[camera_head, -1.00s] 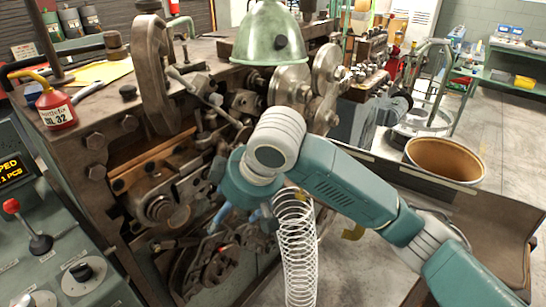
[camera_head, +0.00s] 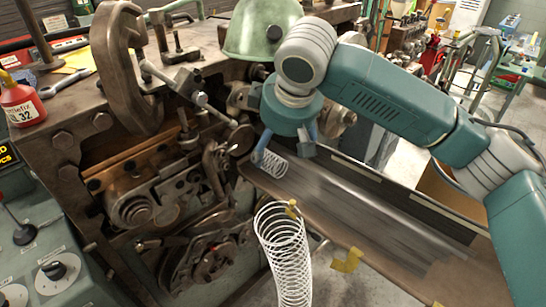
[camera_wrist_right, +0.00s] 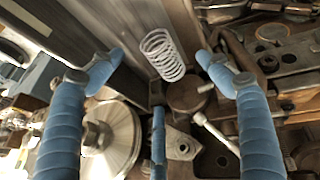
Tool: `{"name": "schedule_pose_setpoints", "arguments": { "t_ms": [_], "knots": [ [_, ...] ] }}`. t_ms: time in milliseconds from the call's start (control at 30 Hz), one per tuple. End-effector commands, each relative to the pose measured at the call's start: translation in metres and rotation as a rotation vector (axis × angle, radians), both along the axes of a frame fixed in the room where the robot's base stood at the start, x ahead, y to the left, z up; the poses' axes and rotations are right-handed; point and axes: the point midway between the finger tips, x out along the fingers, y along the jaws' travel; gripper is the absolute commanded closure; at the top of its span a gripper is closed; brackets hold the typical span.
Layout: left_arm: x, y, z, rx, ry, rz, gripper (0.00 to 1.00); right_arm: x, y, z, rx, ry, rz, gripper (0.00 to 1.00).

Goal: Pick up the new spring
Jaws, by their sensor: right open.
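A small white coil spring (camera_head: 268,163) lies on the metal chute (camera_head: 350,200) beside the machine. My right gripper (camera_head: 286,152) comes down over the chute, its blue fingers spread, close to this spring. In the right wrist view, the small spring (camera_wrist_right: 162,55) shows between the two outer blue fingertips of the open gripper (camera_wrist_right: 160,62), with no finger seen closed on it. A longer, larger white coil spring (camera_head: 284,255) stands in the front middle of the head view, apart from the gripper; its lower end is cut off. My left gripper is not in view.
The coiling machine (camera_head: 150,190), with levers and linkages, stands close left of my right gripper. A green dome (camera_head: 258,28) sits on top behind my arm. A red bottle (camera_head: 20,100) and a control panel are at the left. Free floor shows at the far right.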

Motion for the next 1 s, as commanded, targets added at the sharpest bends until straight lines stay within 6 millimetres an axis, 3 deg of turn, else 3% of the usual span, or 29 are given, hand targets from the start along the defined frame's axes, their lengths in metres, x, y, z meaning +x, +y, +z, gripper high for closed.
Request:
{"name": "schedule_pose_setpoints", "arguments": {
  "t_ms": [100,233,433,600,867,1000],
  "knots": [
    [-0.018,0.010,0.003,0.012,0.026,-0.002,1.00,0.006,0.002,-0.012,0.000,0.000,-0.001,0.23],
    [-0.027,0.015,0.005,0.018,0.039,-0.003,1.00,0.010,0.003,-0.019,-0.001,0.001,0.000,0.23],
    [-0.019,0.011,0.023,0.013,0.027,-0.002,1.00,0.026,0.007,-0.040,-0.002,0.002,-0.001,0.23],
    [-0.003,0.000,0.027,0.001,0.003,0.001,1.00,0.033,0.010,-0.059,-0.001,-0.001,0.001,0.23],
    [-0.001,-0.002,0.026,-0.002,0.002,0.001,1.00,0.034,0.010,-0.062,0.001,-0.001,0.001,0.23],
    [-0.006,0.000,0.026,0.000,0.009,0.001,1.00,0.034,0.010,-0.062,0.001,-0.001,0.001,0.51]
  ]
}}
